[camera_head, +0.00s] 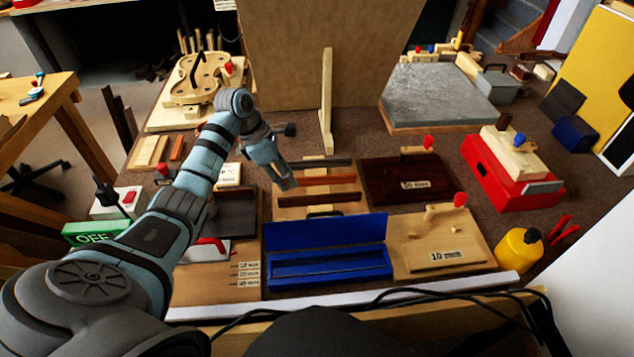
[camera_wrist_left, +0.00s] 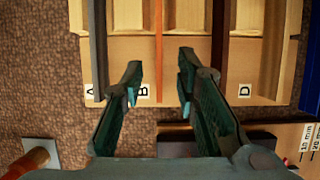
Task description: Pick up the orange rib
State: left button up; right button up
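The orange rib (camera_head: 328,181) is a thin strip lying across a pale wooden rack (camera_head: 290,212), between a dark grey strip (camera_head: 328,162) and a dark brown strip (camera_head: 322,198). My left gripper (camera_head: 287,181) is at the rib's left end. In the left wrist view the orange rib (camera_wrist_left: 159,40) runs down towards the gap between the fingertips of my open left gripper (camera_wrist_left: 160,84). The fingers appear on either side of its near end, and I cannot tell the height between them. Nothing is held. My right gripper is not in view.
The wrist view shows the rack's labels A, B and D, with the grey strip (camera_wrist_left: 97,50) and brown strip (camera_wrist_left: 220,40) close beside the fingers. A blue open case (camera_head: 330,268) stands in front of the rack, and a dark 30 mm block (camera_head: 390,190) to its right.

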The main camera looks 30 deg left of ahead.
pick_arm(q)
jog(key=shift+w+d+f, duration=0.15)
jog(key=shift+f, duration=0.25)
grip_shut()
jog(key=shift+r, duration=0.15)
